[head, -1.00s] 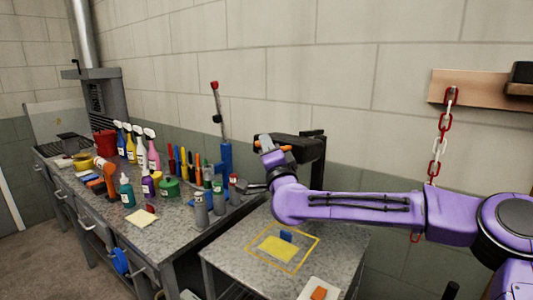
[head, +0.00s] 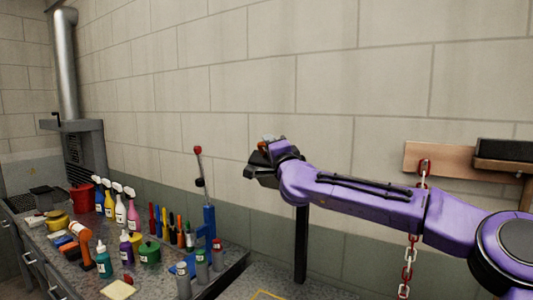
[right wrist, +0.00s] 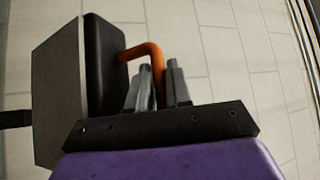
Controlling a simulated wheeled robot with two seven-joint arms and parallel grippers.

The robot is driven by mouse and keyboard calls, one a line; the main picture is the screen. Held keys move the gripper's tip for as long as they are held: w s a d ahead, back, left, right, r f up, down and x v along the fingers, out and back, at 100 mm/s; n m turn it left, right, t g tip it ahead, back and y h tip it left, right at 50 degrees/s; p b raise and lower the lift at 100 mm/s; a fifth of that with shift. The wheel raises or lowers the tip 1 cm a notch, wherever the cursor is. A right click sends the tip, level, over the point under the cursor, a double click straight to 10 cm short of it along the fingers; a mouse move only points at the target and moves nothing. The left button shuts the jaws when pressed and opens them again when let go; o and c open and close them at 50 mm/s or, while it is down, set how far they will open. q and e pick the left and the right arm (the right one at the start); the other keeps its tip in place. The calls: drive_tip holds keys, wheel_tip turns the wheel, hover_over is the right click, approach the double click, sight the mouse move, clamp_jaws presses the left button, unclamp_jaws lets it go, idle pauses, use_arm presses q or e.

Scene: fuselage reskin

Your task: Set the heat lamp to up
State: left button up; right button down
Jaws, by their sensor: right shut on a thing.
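The heat lamp has a black head on a dark upright post (head: 302,245). In the right wrist view its head is a black box (right wrist: 105,65) with a flat grey face and an orange bent handle (right wrist: 142,50). My right gripper (right wrist: 159,82) is shut on the orange handle, with a finger on each side of it. In the head view the right gripper (head: 271,147) is up against the lamp head (head: 258,171), and my purple arm hides the post's top. My left gripper is not in view.
A workbench with spray bottles (head: 120,212), markers and small bottles stands at the left. A blue stand with a red-tipped rod (head: 198,165) rises left of the lamp. A red and white chain (head: 408,265) hangs at the right from a wooden board (head: 440,160).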

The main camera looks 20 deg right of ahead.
drive_tip(key=shift+w+d+r, duration=0.25)
drive_tip(key=shift+d+r, duration=0.15)
drive_tip(key=shift+r, duration=0.25)
drive_tip(key=c, duration=1.2)
unclamp_jaws()
drive_tip(key=shift+o, duration=0.2)
drive_tip(key=shift+a, duration=0.1)
drive_tip(key=shift+f, duration=0.1)
drive_tip(key=shift+s+f, duration=0.15)
drive_tip(key=shift+s, duration=0.05)
drive_tip(key=b+v, duration=0.5)
drive_tip(key=v, duration=0.5)
drive_tip(key=shift+r+b, duration=0.25)
drive_tip(key=shift+b, duration=0.15)
